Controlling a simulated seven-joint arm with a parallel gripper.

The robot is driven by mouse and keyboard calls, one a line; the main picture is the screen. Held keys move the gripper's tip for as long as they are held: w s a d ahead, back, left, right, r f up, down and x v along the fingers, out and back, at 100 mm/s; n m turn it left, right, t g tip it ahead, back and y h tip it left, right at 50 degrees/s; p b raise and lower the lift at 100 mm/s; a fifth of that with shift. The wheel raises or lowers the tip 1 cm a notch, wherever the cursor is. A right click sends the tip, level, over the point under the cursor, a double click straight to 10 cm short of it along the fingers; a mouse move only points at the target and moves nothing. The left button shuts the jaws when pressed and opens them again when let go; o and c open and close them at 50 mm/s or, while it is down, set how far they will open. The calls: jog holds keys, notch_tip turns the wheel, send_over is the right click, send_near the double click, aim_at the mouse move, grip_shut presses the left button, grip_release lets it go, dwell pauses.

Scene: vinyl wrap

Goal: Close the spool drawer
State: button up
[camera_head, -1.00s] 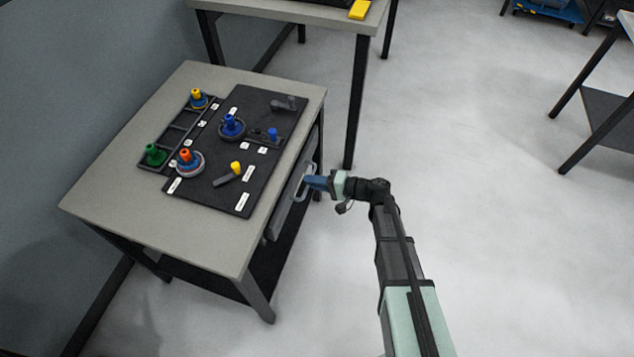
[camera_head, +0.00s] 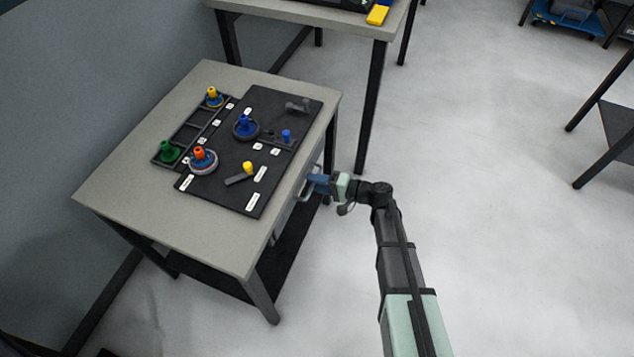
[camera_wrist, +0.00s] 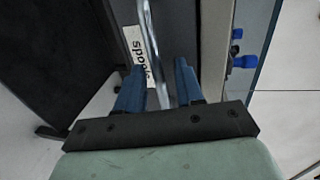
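The grey spool drawer (camera_head: 284,220) sits under the right-hand edge of the workbench top (camera_head: 190,238). In the wrist view its dark front (camera_wrist: 178,32) carries a white label (camera_wrist: 139,50) reading "spools", partly covered by my gripper. My gripper (camera_head: 316,181) is at the drawer's handle (camera_head: 304,192). In the wrist view the two blue fingers (camera_wrist: 160,72) are apart, with the silver handle bar (camera_wrist: 147,22) running between them and gaps showing on both sides. Whether the fingertips touch the drawer front is unclear. Any remaining opening of the drawer is hard to judge from above.
A black mat (camera_head: 222,185) on the bench holds coloured spools and small parts. A rack (camera_head: 192,130) with a green and a yellow spool stands at its left. A second table (camera_head: 330,14) stands behind. The floor to the right (camera_head: 480,180) is clear.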

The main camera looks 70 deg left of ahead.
jog(key=v, duration=1.3)
jog(key=shift+w+d, duration=0.25)
jog(key=shift+m, duration=0.3)
jog(key=d+f+t+h, duration=0.5)
jog(key=d+f+h, duration=0.2)
jog(key=d+f, duration=0.5)
jog(key=w+d+f+t+h, duration=0.1)
jog(key=w+d+f, duration=0.15)
jog(key=d, duration=0.45)
jog(key=w+d+f+m+h, duration=0.1)
jog(key=d+f+h, duration=0.15)
jog(key=d, duration=0.55)
jog(key=w+d+f+t+h, duration=0.1)
jog(key=d+f, duration=0.2)
jog(key=d, duration=0.4)
jog(key=s+d+f+m+g, duration=0.1)
jog(key=s+d+f+m, duration=0.1)
jog(key=d, duration=0.8)
jog(key=s+d+f+m+g, duration=0.1)
jog(key=s+d+f+m, duration=0.1)
jog(key=d, duration=0.8)
jog(key=s+d+f+m, duration=0.2)
jog(key=s+d, duration=0.3)
jog(key=d, duration=0.5)
jog(key=shift+f+m+g, duration=0.25)
jog(key=shift+m+g, duration=0.15)
jog(key=shift+m, duration=0.3)
